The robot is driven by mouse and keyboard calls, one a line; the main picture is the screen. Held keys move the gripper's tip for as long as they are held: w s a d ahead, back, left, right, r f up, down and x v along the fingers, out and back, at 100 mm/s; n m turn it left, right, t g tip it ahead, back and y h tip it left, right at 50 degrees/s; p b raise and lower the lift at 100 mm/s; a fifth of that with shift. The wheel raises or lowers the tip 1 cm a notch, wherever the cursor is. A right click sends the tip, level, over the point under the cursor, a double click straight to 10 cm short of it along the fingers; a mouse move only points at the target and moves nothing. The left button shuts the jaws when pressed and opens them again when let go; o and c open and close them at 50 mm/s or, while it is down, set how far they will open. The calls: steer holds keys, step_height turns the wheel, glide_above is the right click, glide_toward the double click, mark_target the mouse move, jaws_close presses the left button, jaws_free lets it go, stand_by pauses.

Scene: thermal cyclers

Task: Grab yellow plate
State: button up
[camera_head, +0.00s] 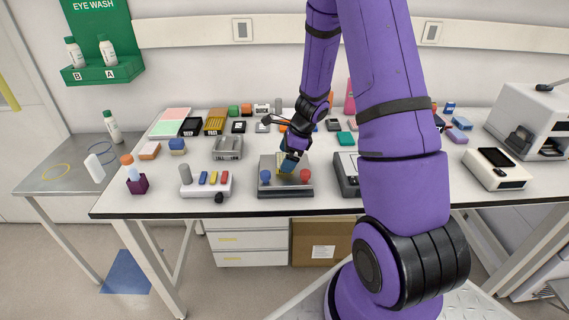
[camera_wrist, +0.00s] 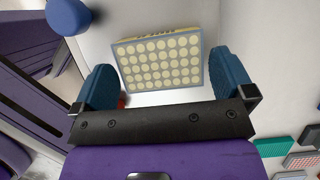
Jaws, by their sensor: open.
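The yellow plate (camera_wrist: 160,62) shows in the wrist view as a grid of pale yellow wells in a blue-grey frame, slightly tilted in the picture. It lies on a light surface between the two blue fingers of my gripper (camera_wrist: 162,85), with a gap on each side. My gripper is open. In the head view my gripper (camera_head: 288,166) is low over the grey device with a blue and a red knob (camera_head: 285,190). The plate (camera_head: 284,172) is mostly hidden there by my gripper.
A blue knob (camera_wrist: 68,18) stands close to the left finger in the wrist view. A power-strip-like device with coloured blocks (camera_head: 207,187) is to the left, and a grey device (camera_head: 347,175) to the right. Several small racks and boxes crowd the back of the table.

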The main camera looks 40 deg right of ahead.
steer(key=shift+w+a+f, duration=0.15)
steer(key=shift+a+f, duration=0.05)
steer(key=shift+f, duration=0.25)
steer(key=c, duration=0.6)
steer(key=shift+c, duration=0.3)
steer(key=shift+r, duration=0.15)
